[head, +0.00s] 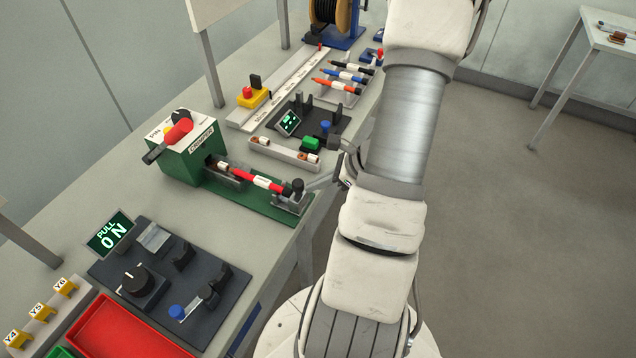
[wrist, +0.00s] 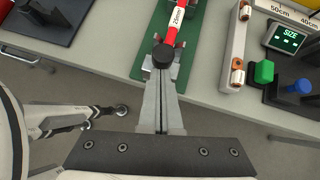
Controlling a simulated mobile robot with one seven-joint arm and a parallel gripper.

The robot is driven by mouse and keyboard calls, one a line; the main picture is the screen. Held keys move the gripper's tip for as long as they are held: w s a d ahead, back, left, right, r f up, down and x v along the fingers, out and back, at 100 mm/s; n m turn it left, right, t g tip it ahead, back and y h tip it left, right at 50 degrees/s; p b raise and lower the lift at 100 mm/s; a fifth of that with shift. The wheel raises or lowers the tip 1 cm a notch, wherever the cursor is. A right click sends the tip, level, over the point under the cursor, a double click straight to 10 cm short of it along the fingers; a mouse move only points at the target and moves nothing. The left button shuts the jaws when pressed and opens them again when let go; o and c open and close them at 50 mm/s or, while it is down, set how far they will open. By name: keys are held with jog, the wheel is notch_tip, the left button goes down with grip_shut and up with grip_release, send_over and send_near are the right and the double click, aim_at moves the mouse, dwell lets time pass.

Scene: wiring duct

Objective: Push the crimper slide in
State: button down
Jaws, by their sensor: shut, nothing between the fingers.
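My gripper (head: 314,186) is shut and empty, just outside the slide's outer end. In the wrist view its shut fingers (wrist: 162,78) point at the black knob (wrist: 163,56); I cannot tell whether they touch it.
A grey rail (head: 284,153) with copper-coloured pieces and a dark fixture with a green screen (head: 289,123) stand beyond the crimper. A dark panel (head: 180,300) with a screen and a red tray (head: 125,330) are nearer. Open floor lies right of the table.

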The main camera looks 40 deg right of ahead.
jog(key=w+a+b, duration=0.1)
jog(key=w, duration=0.2)
jog(key=w+a+b, duration=0.1)
jog(key=w+a, duration=0.1)
jog(key=w, duration=0.2)
jog(key=w+a, duration=0.1)
jog(key=w, duration=0.2)
jog(key=shift+w+a+b, duration=0.2)
jog(key=shift+b, duration=0.2)
jog(key=shift+w+a+r, duration=0.1)
jog(key=shift+w+a, duration=0.05)
jog(key=shift+w, duration=0.2)
